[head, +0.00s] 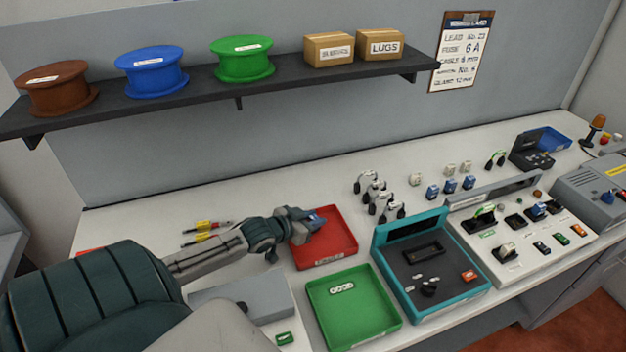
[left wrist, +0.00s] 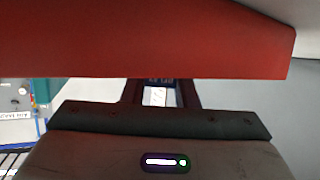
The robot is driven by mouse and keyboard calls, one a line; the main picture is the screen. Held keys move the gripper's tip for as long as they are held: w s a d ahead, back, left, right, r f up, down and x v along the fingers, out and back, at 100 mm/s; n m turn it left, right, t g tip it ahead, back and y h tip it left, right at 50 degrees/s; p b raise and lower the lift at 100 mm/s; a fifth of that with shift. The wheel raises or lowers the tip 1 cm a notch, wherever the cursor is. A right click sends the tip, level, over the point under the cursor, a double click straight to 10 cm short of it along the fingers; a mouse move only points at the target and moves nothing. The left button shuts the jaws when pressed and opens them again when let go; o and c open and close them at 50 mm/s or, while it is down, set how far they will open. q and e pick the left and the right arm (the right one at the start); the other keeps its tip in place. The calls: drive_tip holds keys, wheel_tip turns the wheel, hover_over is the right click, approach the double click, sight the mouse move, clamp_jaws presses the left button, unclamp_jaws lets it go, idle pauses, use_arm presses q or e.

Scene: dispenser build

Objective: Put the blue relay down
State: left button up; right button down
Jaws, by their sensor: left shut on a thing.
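My left gripper (head: 312,222) is over the red tray (head: 340,243), near its back left part. It is shut on a blue relay (head: 317,219), of which only a small part shows between the jaws. In the left wrist view the relay (left wrist: 158,95) shows as a dark blue top and a pale label between the dark fingers. A broad red surface (left wrist: 140,40) fills the top of that view, close beyond the fingers. I cannot tell whether the relay touches the tray's floor. My right gripper is not in view.
A green tray (head: 353,318) with small pale parts lies in front of the red tray. A teal-framed test box (head: 425,278) stands to the right. Several blue relays (head: 450,186) stand farther back. Cable tools (head: 205,238) lie left of the gripper.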

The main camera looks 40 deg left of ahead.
use_arm(q)
drive_tip(key=shift+s+d, duration=0.1)
drive_tip(key=shift+d, duration=0.1)
drive_tip(key=shift+a+f, duration=0.1)
drive_tip(key=shift+f, duration=0.2)
drive_tip(key=o, duration=0.9)
drive_tip(key=shift+r, duration=0.1)
drive_tip(key=shift+o, duration=0.2)
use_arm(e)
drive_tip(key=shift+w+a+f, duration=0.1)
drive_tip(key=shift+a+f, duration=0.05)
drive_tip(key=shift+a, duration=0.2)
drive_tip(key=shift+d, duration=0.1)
